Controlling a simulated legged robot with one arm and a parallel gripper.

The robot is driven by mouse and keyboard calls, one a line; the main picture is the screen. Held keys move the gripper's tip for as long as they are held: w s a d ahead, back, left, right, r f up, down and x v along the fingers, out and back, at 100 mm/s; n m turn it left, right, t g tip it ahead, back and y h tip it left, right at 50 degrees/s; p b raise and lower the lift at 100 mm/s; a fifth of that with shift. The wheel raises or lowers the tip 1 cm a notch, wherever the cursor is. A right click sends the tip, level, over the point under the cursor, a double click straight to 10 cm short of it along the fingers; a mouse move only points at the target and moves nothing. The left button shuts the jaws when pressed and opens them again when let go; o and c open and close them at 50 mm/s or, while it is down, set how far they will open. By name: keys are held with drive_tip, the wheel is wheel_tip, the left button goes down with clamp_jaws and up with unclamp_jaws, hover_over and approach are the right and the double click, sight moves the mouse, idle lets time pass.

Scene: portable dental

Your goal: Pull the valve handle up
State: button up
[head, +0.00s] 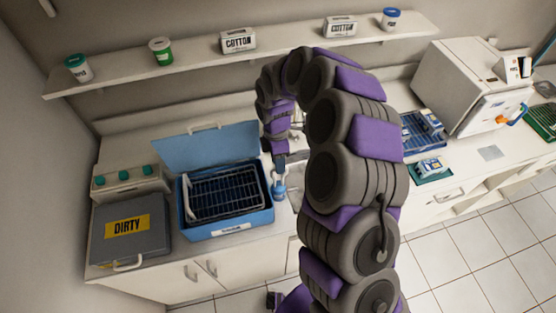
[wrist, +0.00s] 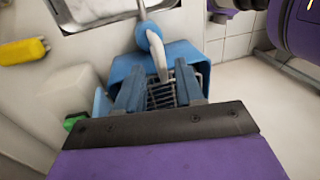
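The valve has a rounded blue body (wrist: 149,37) with a white lever handle (wrist: 159,65) in the wrist view. The handle points down the picture, and its lower end lies between my gripper's fingers in that view. My gripper (wrist: 160,92) is open, with a blue-grey finger on each side. I cannot tell whether either finger touches the handle. In the head view, a small blue part (head: 279,187) that looks like the valve shows beside the blue bin, just below the end of my arm. My arm hides much of the sink area there.
The open blue bin (head: 230,229) holds a wire basket (head: 222,190). A grey box marked DIRTY (head: 118,252) stands at the left. A white machine (head: 452,85) and blue trays are at the right. A shelf (head: 190,68) with cups and cotton boxes runs along the wall.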

drive_tip(key=w+a+r, duration=0.1)
drive_tip(key=w+r, duration=0.2)
drive_tip(key=r, duration=1.4)
drive_tip(key=shift+w, duration=0.15)
drive_tip(key=s+d+m+b, duration=0.3)
drive_tip(key=s+d+m, duration=0.15)
drive_tip(key=s, duration=0.45)
drive_tip(key=s+d+m+b, duration=0.3)
drive_tip(key=s+d+m, duration=0.15)
drive_tip(key=s, duration=0.35)
drive_tip(key=s+d+f+m+b, duration=0.2)
drive_tip(key=s+m, duration=0.4)
drive_tip(key=s, duration=0.3)
drive_tip(key=s+d+f+m+b, duration=0.2)
drive_tip(key=s+d+f+m, duration=0.2)
drive_tip(key=s, duration=0.6)
drive_tip(key=shift+d+f+m+y, duration=0.3)
drive_tip(key=shift+d+f+m, duration=0.1)
drive_tip(key=shift+f+m, duration=0.6)
